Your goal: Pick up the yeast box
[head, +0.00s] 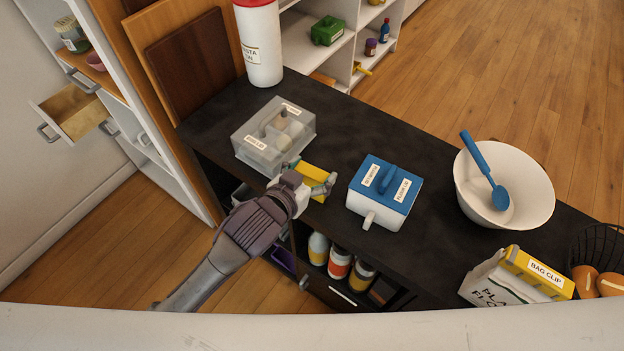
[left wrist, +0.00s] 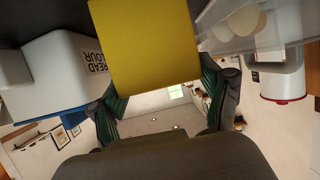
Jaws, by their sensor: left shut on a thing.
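The yeast box is a small yellow box (head: 315,177) at the front edge of the dark counter in the head view. It lies between the clear lidded container and the white bin with the blue lid. My left gripper (head: 308,182) is shut on it, with fingers on both sides. In the left wrist view the yellow box (left wrist: 150,45) fills the top middle, between the fingers of my left gripper (left wrist: 160,100). No label shows on its visible faces. I cannot tell whether it touches the counter. My right gripper is not in view.
A clear container (head: 262,152) stands left of the box and a blue-lidded flour bin (head: 370,208) stands right. A white bowl (head: 530,190) with a blue spoon (head: 487,172), a bag with a yellow clip (head: 540,270) and a tall white canister (head: 260,45) share the counter (head: 350,120).

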